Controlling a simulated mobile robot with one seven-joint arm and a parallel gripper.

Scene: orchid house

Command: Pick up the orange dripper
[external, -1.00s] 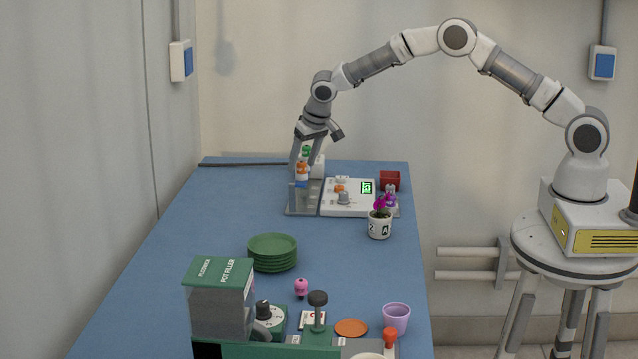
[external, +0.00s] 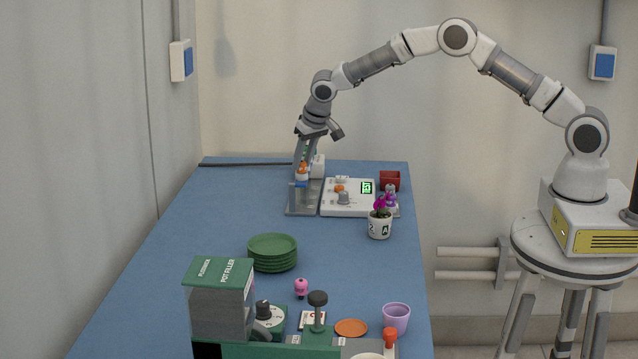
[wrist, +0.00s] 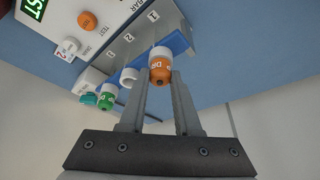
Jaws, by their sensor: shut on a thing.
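The orange dripper (wrist: 160,68) has a rounded orange cap with dark lettering and a white collar. In the wrist view it is between the fingertips of my gripper (wrist: 158,79), which is shut on it. In the external view the dripper (external: 302,170) is upright at the grey rack (external: 292,211), with my gripper (external: 303,163) reaching down on it from above. It is still at its place by the label 1, and I cannot tell any lift. A green-capped dripper (wrist: 107,99) stands farther along the row, past a white ring (wrist: 129,76).
A white test panel (external: 345,210) with a green display adjoins the rack on the right. A red box (external: 390,180) and a potted flower (external: 380,227) stand near it. Green plates (external: 273,251) and a pot filler machine (external: 220,300) are nearer. The table's left side is clear.

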